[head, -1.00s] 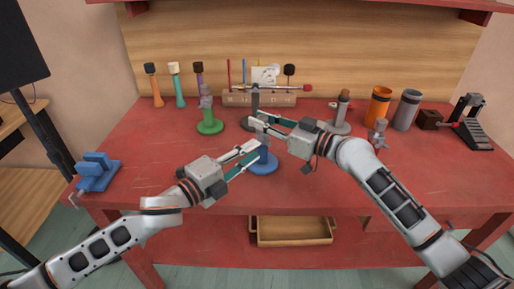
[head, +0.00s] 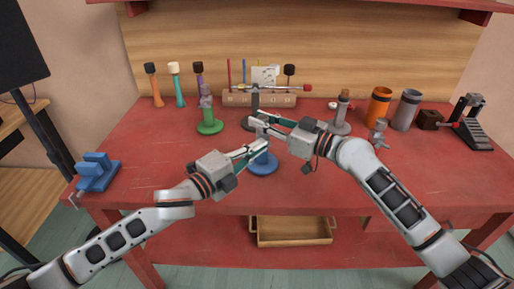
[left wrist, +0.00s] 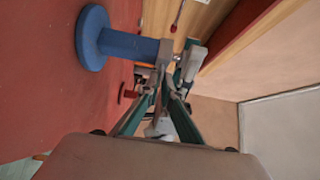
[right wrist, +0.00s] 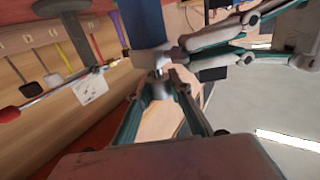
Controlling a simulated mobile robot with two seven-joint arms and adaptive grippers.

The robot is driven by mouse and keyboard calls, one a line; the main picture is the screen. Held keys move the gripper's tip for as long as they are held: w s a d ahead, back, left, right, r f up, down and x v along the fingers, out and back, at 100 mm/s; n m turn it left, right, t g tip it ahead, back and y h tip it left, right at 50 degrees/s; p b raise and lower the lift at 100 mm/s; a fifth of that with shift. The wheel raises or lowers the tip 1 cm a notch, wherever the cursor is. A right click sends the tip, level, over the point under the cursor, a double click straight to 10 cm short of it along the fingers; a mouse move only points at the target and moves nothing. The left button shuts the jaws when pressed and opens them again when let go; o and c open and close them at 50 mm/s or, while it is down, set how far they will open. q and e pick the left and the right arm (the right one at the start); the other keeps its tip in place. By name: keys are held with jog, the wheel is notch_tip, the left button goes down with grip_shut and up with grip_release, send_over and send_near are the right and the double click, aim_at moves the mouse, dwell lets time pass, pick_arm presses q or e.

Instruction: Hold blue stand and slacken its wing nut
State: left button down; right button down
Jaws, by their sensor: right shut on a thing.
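The blue stand (head: 262,167) stands upright near the front middle of the red bench, with a round base and a post ending in a grey collar. My right gripper (head: 256,120) is at the post top, shut on a small grey piece that looks like the wing nut (right wrist: 158,86). My left gripper (head: 264,144) is at the upper post from the left, below the right one. Its fingers are close together in the left wrist view (left wrist: 167,82). Whether they pinch the post is unclear. The blue post also shows in the right wrist view (right wrist: 142,22).
A green stand (head: 210,127) is behind left, and a dark stand (head: 248,124) is close behind the grippers. A grey stand (head: 338,128) and a loose grey piece (head: 378,132) are right. A blue vise-like block (head: 97,172) is at the left edge. The front bench is clear.

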pick_arm(q)
jog(key=n+t, duration=0.1)
jog(key=n+t+h, duration=0.1)
jog(key=n, duration=0.1)
jog(key=shift+f+t, duration=0.3)
jog(key=c, duration=2.2)
grip_release()
jog(key=shift+c, duration=0.2)
jog(key=s+a, duration=0.9)
jog(key=s, duration=0.2)
jog(key=shift+s+a+f, duration=0.2)
jog(key=shift+a+f, duration=0.1)
jog(key=shift+f, duration=0.1)
